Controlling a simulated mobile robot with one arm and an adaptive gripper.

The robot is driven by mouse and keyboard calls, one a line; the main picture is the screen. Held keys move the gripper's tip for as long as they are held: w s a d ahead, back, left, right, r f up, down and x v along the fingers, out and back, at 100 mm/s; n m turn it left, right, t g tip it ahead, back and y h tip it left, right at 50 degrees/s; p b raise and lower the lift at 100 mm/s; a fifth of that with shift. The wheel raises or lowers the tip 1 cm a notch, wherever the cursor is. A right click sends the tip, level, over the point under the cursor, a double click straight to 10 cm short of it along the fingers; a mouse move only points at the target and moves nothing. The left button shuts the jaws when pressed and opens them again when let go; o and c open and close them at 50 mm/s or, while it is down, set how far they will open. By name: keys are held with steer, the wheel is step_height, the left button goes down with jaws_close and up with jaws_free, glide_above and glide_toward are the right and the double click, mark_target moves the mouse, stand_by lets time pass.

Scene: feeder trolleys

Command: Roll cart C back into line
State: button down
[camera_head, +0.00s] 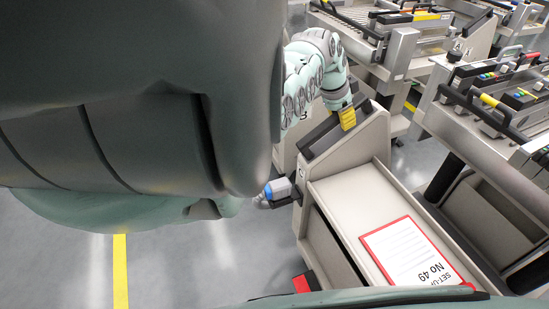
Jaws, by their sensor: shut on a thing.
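The nearest cart (340,183) is beige, with a sloped end panel, a flat top and a red-framed card (410,252) reading "No 49". A black handle (322,134) with a yellow section runs along its upper end. My gripper (343,104) is at the upper end of this handle, shut on it by the yellow section; the fingers are mostly hidden by my wrist. A letter on the panel behind my arm is partly covered, so I cannot tell whether this is cart C. My own arm hides the left and upper left.
Another cart (477,128) with black handles and coloured connectors stands close along the right side. More carts (385,30) stand behind. A blue-and-grey plug (278,190) sticks out at the near cart's left side. Grey floor (185,265) with a yellow line (120,270) is open at lower left.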

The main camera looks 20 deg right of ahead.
steer(key=shift+s+d, duration=0.1)
steer(key=shift+d, duration=0.4)
steer(key=shift+r, duration=0.2)
steer(key=shift+d+f+b, duration=0.1)
steer(key=shift+d+b, duration=0.25)
steer(key=shift+b, duration=0.15)
steer(key=shift+d+b, duration=0.3)
steer(key=shift+d, duration=0.25)
